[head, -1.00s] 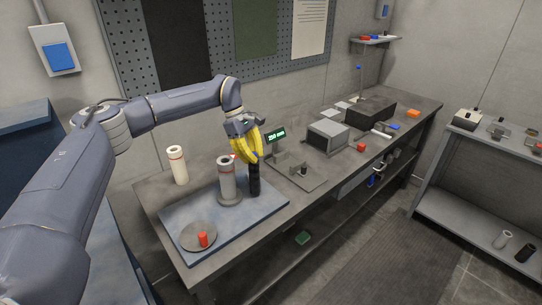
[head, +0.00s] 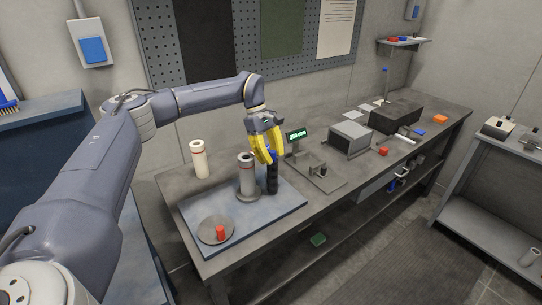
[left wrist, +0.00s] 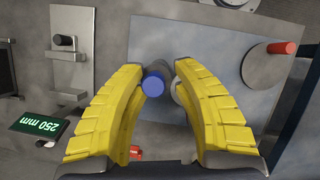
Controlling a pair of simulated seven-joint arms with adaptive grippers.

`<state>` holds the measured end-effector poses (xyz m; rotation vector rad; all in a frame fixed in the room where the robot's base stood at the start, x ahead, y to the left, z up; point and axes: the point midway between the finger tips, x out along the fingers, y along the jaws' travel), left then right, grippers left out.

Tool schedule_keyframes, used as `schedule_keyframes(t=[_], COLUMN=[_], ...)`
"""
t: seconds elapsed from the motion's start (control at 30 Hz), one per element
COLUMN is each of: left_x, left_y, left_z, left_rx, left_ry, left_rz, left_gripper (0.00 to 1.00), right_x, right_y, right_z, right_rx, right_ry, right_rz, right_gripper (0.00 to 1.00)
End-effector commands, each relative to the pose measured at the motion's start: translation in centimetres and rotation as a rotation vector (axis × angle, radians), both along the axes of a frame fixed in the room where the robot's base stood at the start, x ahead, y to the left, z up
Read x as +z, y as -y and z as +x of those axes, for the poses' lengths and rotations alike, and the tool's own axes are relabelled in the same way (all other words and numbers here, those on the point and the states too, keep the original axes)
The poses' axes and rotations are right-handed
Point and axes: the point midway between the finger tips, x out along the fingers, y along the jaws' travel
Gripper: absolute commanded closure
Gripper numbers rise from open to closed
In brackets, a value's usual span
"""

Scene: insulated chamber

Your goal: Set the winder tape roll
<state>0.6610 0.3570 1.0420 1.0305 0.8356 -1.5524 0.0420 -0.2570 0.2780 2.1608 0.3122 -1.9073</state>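A dark upright cylinder (head: 272,180) with a blue top stands on the blue-grey board (head: 290,199). Its blue end also shows in the left wrist view (left wrist: 154,85). My left gripper (head: 265,155) has yellow fingers spread around its upper end; in the left wrist view the gripper (left wrist: 168,75) looks open, with the blue end close to the left finger. Just left of it stands a grey roll (head: 247,178) with a dark top on a round base, partly hidden by the right finger in the wrist view. A round plate with a red crank knob (head: 220,233) is at the board's front.
A white roll (head: 199,159) stands behind the board. To the right are a green "250 mm" display (head: 297,135), a plate with a small post (head: 321,171), a grey box (head: 350,138) and a red block (head: 383,152). A pegboard wall is behind the bench (head: 428,112).

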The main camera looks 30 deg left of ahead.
Motion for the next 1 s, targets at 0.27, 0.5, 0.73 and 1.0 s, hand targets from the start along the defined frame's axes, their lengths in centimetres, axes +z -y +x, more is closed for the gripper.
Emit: schedule_keyframes(t=[0.27, 0.5, 0.73, 1.0], left_x=[0.0, 0.7, 4.0, 8.1], left_y=[-0.2, -0.5, -1.8, -3.4], left_z=[0.1, 0.2, 0.5, 0.8], left_rx=[0.003, 0.005, 0.005, 0.005], left_ry=[0.003, 0.004, 0.006, 0.004], left_rz=[0.003, 0.003, 0.003, 0.003], left_gripper=[0.56, 0.56, 0.56, 0.56], right_x=[0.0, 0.0, 0.0, 0.0], right_y=[0.0, 0.2, 0.1, 0.0], right_z=[0.0, -0.1, -0.1, -0.1], right_rx=[0.000, 0.001, 0.000, 0.000], right_ry=[0.000, -0.001, -0.001, -0.001], right_rz=[0.000, -0.001, 0.000, 0.000], right_gripper=[0.56, 0.56, 0.56, 0.56])
